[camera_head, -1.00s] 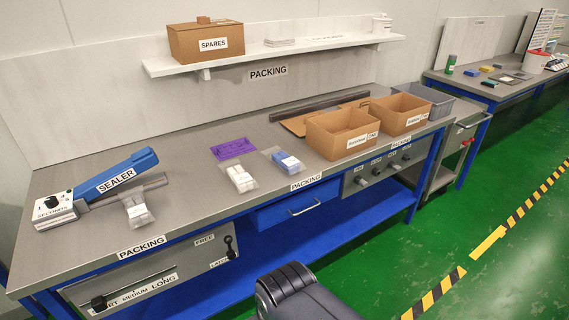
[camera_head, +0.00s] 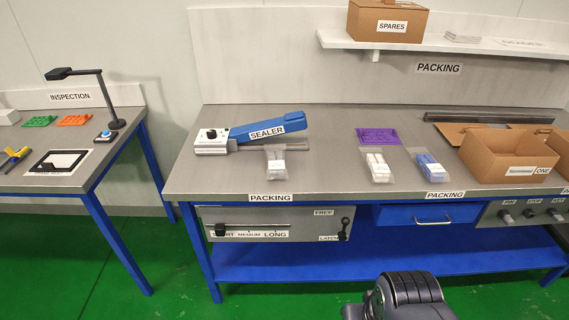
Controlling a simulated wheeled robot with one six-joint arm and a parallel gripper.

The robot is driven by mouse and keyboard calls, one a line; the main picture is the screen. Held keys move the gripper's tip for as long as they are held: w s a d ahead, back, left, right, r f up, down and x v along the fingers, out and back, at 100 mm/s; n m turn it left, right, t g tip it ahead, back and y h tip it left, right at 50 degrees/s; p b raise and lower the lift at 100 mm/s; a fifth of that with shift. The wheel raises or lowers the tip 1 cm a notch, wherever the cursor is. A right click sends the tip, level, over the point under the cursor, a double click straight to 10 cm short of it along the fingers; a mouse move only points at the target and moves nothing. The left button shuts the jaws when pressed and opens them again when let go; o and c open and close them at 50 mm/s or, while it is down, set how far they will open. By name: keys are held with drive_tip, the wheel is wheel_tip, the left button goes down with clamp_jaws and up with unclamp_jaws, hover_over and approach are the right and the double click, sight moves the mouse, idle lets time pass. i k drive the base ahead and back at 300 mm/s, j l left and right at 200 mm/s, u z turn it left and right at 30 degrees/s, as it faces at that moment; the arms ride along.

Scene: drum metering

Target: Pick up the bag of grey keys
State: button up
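Three clear bags with white labels lie on the packing table. One bag with pale grey contents (camera_head: 276,163) lies at the front of the sealer. A second bag with off-white contents (camera_head: 377,168) lies in front of a purple tray (camera_head: 379,137). A third bag with blue contents (camera_head: 430,167) lies just right of it. The bag by the sealer looks the greyer of the two pale ones, but the contents are too small to be sure they are keys. My gripper is not in view; only a dark part of my own body shows at the bottom.
The blue and white sealer (camera_head: 250,133) stands on the packing table (camera_head: 330,175), left of the bags. An open cardboard box (camera_head: 508,158) stands to their right. An inspection table (camera_head: 60,184) is at the left, across a gap. Green floor lies clear in front.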

sight(276, 165)
drive_tip(key=i+j, duration=0.15)
drive_tip(key=j, duration=0.2)
drive_tip(key=i+j, duration=0.15)
drive_tip(key=j, duration=0.2)
drive_tip(key=i+j, duration=0.2)
drive_tip(key=j, duration=0.15)
drive_tip(key=i+j, duration=0.15)
drive_tip(key=j, duration=0.2)
drive_tip(key=i+j, duration=0.15)
drive_tip(key=j, duration=0.15)
drive_tip(key=z, duration=0.05)
